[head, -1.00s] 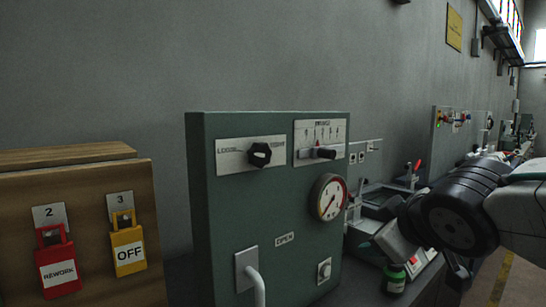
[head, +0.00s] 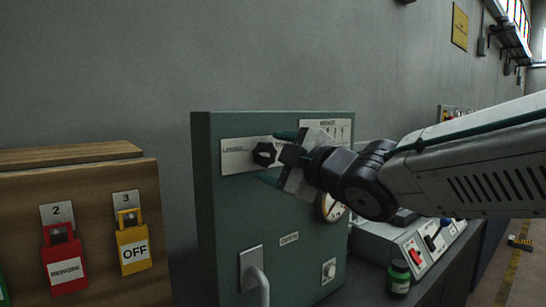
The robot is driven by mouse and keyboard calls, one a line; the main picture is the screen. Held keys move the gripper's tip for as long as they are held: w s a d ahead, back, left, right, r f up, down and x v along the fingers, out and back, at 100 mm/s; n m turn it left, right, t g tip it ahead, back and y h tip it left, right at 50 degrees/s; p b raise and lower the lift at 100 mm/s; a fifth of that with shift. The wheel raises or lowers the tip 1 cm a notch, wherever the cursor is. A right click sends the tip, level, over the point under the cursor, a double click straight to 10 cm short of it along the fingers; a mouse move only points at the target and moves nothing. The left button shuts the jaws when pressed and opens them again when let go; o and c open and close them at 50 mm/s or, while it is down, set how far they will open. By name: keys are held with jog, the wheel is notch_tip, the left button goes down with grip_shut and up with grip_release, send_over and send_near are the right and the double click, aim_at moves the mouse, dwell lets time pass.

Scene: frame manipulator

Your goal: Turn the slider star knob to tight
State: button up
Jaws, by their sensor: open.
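The star knob (head: 264,154) is a black lobed knob on a pale label plate (head: 234,158) on the upper front of a green cabinet (head: 228,216). The plate's left word looks like "LOOSE"; its right end is hidden behind my gripper. My gripper (head: 272,158) is open, its two teal fingertips above and below the knob's right side as seen in the head view. I cannot tell whether they touch the knob. The slider and most of its scale plate (head: 326,126) are hidden behind my gripper and wrist.
A dial gauge (head: 331,208) is partly hidden under my wrist. A pale handle (head: 257,283) and a small button (head: 328,271) are lower on the cabinet. A wooden box with red (head: 65,264) and yellow (head: 132,248) lock tags stands left. A green bottle (head: 399,277) stands right.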

jog(key=shift+w+a, duration=0.35)
jog(key=shift+w, duration=0.15)
jog(key=c, duration=1)
